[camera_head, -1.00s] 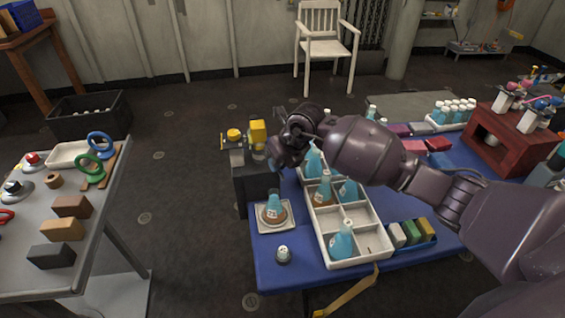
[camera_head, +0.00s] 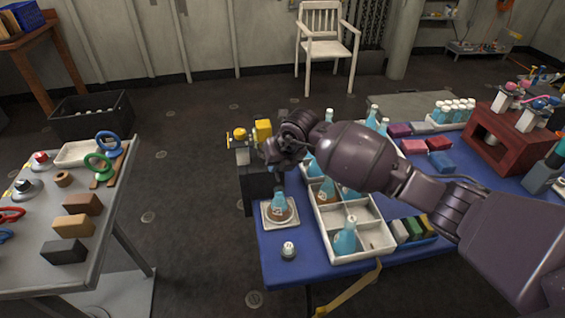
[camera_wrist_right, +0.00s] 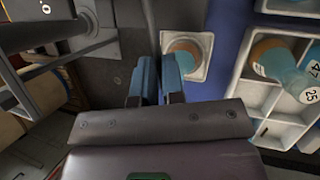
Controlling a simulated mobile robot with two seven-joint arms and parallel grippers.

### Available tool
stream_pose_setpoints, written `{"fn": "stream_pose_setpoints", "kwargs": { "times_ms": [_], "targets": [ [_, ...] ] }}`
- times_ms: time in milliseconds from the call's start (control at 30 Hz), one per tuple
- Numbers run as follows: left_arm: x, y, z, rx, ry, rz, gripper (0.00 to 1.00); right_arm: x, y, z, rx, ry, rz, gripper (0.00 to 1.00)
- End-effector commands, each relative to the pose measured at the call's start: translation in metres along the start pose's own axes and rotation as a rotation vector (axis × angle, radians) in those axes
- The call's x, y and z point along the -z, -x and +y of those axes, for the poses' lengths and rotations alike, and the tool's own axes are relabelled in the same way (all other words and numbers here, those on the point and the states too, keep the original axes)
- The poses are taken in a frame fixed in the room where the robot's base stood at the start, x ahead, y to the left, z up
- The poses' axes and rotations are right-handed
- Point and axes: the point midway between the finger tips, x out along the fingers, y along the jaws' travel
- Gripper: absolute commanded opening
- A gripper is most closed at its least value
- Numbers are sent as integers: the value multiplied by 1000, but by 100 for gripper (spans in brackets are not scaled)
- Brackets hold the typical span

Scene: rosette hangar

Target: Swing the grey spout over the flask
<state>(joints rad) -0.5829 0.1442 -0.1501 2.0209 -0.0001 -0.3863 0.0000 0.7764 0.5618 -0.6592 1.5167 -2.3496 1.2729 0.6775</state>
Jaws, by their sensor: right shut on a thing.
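The flask (camera_head: 280,206), with a blue neck and a brown-orange lower part, stands on a small white square tray (camera_head: 267,223) at the blue table's left edge. It also shows in the right wrist view (camera_wrist_right: 186,55), just right of my fingers. The dark dispenser (camera_head: 257,187) with yellow valves (camera_head: 262,130) stands behind and left of it. My right gripper (camera_head: 278,158) is beside the dispenser, above and behind the flask. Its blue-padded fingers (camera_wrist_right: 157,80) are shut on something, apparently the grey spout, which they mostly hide. My left gripper is out of view.
A white divided crate (camera_head: 374,257) with several blue-topped bottles stands right of the flask. A small white-capped item (camera_head: 288,251) sits in front of the tray. A grey side table (camera_head: 106,240) stands to the left, with open floor between.

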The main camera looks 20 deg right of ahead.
Motion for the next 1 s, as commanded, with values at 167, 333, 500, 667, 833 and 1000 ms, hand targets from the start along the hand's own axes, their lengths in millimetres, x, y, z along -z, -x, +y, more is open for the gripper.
{"fn": "stream_pose_setpoints", "kwargs": {
  "times_ms": [167, 333, 500, 667, 833, 1000],
  "targets": [
    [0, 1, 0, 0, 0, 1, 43, -3, 1, 2, 1, -4, -8, 0],
    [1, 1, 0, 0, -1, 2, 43, -3, 1, 3, 0, -4, -8, 0],
    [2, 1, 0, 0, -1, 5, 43, -3, 1, 3, 0, -4, -8, 17],
    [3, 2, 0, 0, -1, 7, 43, -2, 1, 2, 0, -4, -5, 35],
    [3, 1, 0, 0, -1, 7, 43, -1, 0, 2, 1, -4, -3, 35],
    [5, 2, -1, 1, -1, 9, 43, -2, 6, 2, 1, -3, -5, 35]
  ]
}}
